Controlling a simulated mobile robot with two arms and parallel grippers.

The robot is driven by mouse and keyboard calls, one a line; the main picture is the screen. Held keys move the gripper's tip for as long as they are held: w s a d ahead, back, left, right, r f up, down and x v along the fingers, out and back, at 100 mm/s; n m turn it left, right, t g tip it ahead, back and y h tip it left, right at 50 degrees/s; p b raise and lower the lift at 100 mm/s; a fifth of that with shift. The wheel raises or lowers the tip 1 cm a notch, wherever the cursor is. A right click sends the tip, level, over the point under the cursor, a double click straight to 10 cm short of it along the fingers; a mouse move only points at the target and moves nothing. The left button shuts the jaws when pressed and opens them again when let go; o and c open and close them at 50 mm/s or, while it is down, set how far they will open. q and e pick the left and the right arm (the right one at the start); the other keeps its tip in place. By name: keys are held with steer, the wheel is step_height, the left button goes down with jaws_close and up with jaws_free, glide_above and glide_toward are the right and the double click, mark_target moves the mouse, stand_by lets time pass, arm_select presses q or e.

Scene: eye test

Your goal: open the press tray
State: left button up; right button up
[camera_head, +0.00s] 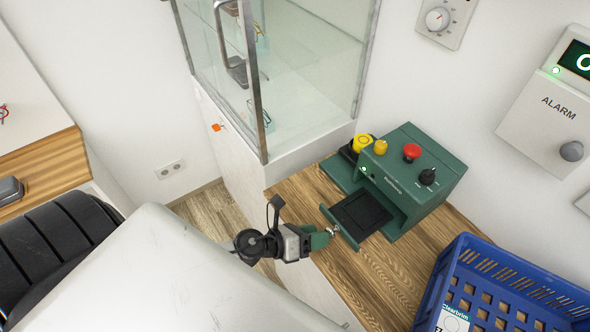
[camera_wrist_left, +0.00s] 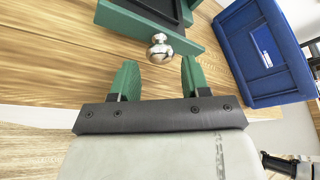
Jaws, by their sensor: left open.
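The green press (camera_head: 412,172) stands on the wooden counter. Its tray (camera_head: 352,240), green with a black inset, sticks out of the front toward the lower left, so it stands open. A round silver knob (camera_head: 333,231) is on the tray front; it also shows in the left wrist view (camera_wrist_left: 159,47). My left gripper (camera_head: 326,238) is at the tray front. In the left wrist view its green fingers (camera_wrist_left: 157,66) are apart and empty, with the knob just beyond the tips and roughly centred between them. My right gripper is not in view.
A blue crate (camera_head: 490,262) stands on the counter to the right. Yellow and red buttons and a black knob sit on the press top. A glass cabinet (camera_head: 300,70) stands behind left. An alarm box (camera_head: 555,105) hangs on the wall. Bare counter (camera_head: 385,285) lies before the tray.

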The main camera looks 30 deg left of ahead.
arm_select(q)
steer(key=b+v, duration=0.2)
steer(key=v, duration=0.6)
stand_by(0.4)
steer(key=s+a+f+n+g+y, duration=0.15)
steer(key=a+f+n+y, duration=0.25)
steer(key=f+n, duration=0.65)
steer(key=s+a+f+n+g+y, duration=0.1)
steer(key=s+a+f+n+y, duration=0.3)
steer(key=f+n, duration=0.65)
steer(key=s+d+f+n+g, duration=0.3)
steer(key=s+f+n, duration=0.3)
steer(key=s+f, duration=0.3)
steer(key=s+d+f+n+g, duration=0.3)
steer(key=s+f+n+g, duration=0.2)
steer(key=s+f, duration=0.5)
steer(key=shift+s+n+y, duration=0.25)
steer(key=shift+n+y, duration=0.15)
steer(key=shift+w, duration=0.1)
